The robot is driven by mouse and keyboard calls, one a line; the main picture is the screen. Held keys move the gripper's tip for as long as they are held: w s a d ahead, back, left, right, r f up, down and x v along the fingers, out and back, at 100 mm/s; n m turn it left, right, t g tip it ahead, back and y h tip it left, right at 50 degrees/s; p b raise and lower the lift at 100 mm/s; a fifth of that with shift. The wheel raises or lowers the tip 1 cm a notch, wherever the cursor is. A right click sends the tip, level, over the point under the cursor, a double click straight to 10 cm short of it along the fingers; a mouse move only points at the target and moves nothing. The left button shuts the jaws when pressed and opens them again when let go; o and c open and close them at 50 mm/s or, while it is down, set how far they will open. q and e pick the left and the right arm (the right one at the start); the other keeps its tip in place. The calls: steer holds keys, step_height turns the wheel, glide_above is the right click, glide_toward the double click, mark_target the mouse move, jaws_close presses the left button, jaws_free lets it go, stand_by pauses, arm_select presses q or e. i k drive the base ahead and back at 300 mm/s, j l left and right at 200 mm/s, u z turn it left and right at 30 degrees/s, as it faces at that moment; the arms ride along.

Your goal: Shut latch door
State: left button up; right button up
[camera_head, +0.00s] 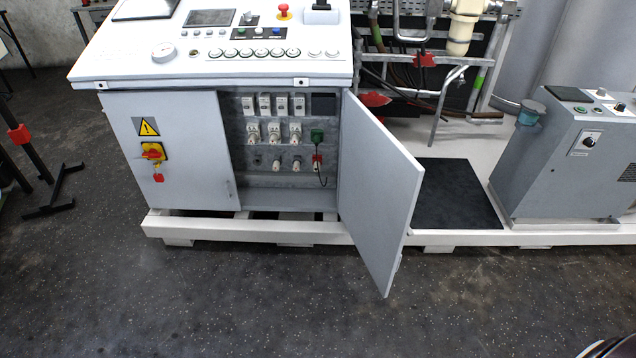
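The latch door (377,190) is a light grey panel on the right side of the white control cabinet (165,185). It stands open, swung out toward me from its right edge, with its free edge low over the floor. The open compartment (285,150) shows rows of white switches and fittings, a green plug and a dark cable with a red tag. A small latch part shows on the door's free edge (397,262).
The cabinet stands on a white pallet-like base (270,230). A black mat (455,195) and a grey machine (560,155) are to the right of the door. A black stand with red parts (40,165) is at the left. The dark speckled floor in front is clear.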

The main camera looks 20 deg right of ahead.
mark_target(380, 182)
steer(key=i+l+u, duration=0.2)
steer(key=l, duration=0.35)
steer(key=i+l+u, duration=0.2)
steer(key=l, duration=0.4)
steer(key=l+u, duration=0.15)
steer(key=l, duration=0.4)
steer(key=l+u, duration=0.2)
steer(key=l, duration=1)
steer(key=i+l, duration=0.15)
steer(key=l, duration=1)
steer(key=i, duration=0.1)
